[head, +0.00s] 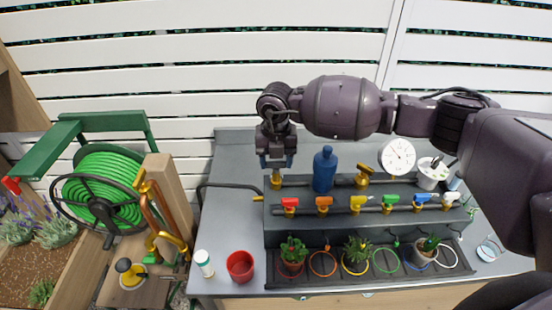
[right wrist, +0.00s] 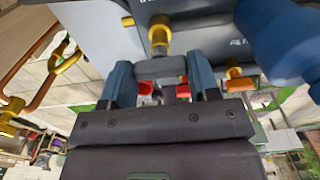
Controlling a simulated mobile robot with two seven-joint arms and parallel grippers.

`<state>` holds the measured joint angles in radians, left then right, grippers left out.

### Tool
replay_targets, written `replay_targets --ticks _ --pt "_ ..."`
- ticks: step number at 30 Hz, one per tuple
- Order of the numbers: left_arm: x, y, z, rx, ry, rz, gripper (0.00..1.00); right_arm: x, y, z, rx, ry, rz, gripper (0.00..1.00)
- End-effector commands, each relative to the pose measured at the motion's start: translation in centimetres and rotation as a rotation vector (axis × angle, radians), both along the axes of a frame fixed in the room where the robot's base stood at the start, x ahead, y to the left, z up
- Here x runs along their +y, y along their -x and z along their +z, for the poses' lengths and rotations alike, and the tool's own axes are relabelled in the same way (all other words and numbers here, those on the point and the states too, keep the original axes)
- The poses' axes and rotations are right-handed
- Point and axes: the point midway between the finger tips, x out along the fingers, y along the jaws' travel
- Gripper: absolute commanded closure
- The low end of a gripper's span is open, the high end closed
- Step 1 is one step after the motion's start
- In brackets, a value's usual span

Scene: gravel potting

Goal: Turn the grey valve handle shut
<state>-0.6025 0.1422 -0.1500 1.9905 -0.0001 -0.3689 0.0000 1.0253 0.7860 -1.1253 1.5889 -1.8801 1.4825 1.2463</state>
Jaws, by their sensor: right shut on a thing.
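My right gripper (head: 276,164) reaches down from above at the left end of the grey manifold bench. Its two blue fingers straddle a brass valve (head: 276,181). In the right wrist view the grey valve handle (right wrist: 160,67) lies crosswise between the fingers of the gripper (right wrist: 159,82), in front of the brass valve body (right wrist: 160,36). The gripper is shut on this handle. In the head view the fingers and wrist mostly hide the handle. My left gripper is not in view.
A blue bottle (head: 324,170) stands close right of the gripper. Another brass valve (head: 363,175) and a round white gauge (head: 397,157) are farther right. A row of coloured taps (head: 357,203) runs along the front. A red cup (head: 240,266) stands front left.

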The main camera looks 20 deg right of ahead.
Motion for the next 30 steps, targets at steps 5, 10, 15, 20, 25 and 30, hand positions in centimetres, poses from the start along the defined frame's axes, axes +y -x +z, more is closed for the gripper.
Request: replay_targets --ticks 5,10,15,20,25,30 --pt "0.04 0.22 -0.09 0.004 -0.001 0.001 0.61 -0.04 -0.01 0.0 0.0 0.001 -0.013 0.68" --pt "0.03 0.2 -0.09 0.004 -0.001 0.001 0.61 -0.03 -0.01 0.0 0.0 0.001 -0.013 0.68" --pt "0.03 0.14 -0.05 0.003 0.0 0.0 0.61 -0.02 -0.01 0.0 0.0 0.0 -0.013 0.37" --pt "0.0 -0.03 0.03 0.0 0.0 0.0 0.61 -0.02 -0.02 0.0 0.0 0.0 -0.012 0.19" --pt "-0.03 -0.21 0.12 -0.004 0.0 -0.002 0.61 -0.01 -0.01 0.0 0.0 0.0 -0.011 0.19" --pt "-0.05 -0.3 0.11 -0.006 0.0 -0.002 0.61 0.01 -0.05 0.64 -0.001 -0.001 -0.011 0.19"
